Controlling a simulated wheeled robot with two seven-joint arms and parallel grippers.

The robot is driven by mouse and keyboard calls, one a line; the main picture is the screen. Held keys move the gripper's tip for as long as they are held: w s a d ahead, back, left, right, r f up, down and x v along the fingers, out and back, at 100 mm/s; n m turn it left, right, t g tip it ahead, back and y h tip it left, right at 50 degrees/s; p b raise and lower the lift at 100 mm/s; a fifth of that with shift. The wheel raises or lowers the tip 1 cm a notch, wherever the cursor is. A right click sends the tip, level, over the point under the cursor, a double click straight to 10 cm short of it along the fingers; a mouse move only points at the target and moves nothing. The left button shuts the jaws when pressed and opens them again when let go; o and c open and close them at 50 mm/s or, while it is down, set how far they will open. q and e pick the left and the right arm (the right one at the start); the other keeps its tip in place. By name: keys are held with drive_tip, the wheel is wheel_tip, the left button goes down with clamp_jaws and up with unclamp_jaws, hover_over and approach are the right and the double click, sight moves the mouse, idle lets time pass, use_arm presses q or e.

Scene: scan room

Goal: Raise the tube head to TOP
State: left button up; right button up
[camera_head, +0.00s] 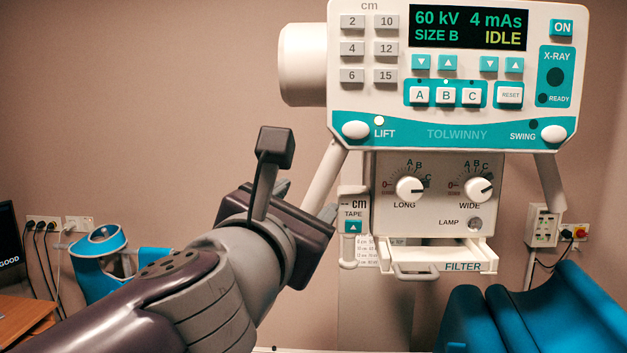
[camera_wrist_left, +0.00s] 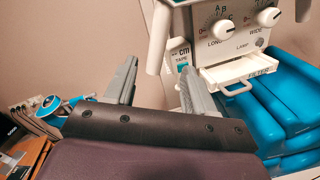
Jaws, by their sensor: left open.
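The white tube head (camera_head: 465,75) fills the upper right of the head view, with a display reading 60 kV, 4 mAs, SIZE B and IDLE. At its lower left is the oval white LIFT button (camera_head: 356,130), with a pale round lamp beside it. A SWING button (camera_head: 553,133) is at the lower right. My left gripper (camera_head: 306,198) is below and left of the LIFT button, apart from it. My right gripper is not in view.
The collimator box (camera_head: 432,205) with LONG and WIDE knobs hangs under the panel, with the FILTER drawer (camera_head: 440,257) below. Blue cushions (camera_head: 540,315) are at the lower right. A brown table (camera_head: 22,318) is at left.

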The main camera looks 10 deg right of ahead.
sight(319, 185)
use_arm(q)
drive_tip(key=x, duration=0.3)
drive_tip(key=p+x, duration=0.1)
drive_tip(key=x, duration=0.6)
drive_tip(key=shift+w+a+p, duration=0.2)
drive_tip(key=shift+a+p, duration=0.05)
drive_tip(key=shift+p, duration=0.15)
drive_tip(key=shift+w+d, duration=0.35)
drive_tip(key=shift+d, duration=0.05)
drive_tip(key=shift+w+f, duration=0.1)
drive_tip(key=shift+w, duration=0.1)
